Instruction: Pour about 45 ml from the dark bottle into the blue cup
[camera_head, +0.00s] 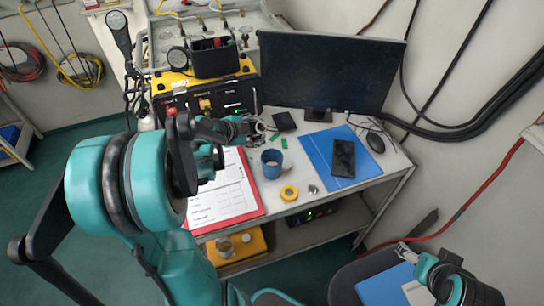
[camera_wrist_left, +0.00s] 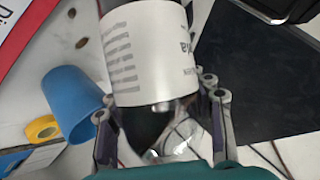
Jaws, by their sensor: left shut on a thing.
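The blue cup (camera_head: 272,164) stands upright on the white table, right of the clipboard. It also shows in the left wrist view (camera_wrist_left: 72,98), just left of the bottle. My left gripper (camera_head: 260,128) is above the table behind the cup. In the left wrist view its fingers (camera_wrist_left: 163,115) are shut around the dark bottle (camera_wrist_left: 150,55), which has a white printed label. In the head view I cannot make out the bottle clearly, so its tilt is uncertain. My right gripper (camera_head: 404,252) is low at the right, away from the table; its opening is unclear.
A red clipboard (camera_head: 222,190) with paper lies left of the cup. Yellow tape (camera_head: 289,192) lies in front of it. A blue mat (camera_head: 317,149) with a black phone (camera_head: 343,158) is at the right. A monitor (camera_head: 330,72) and the yellow air panel (camera_head: 205,78) stand behind.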

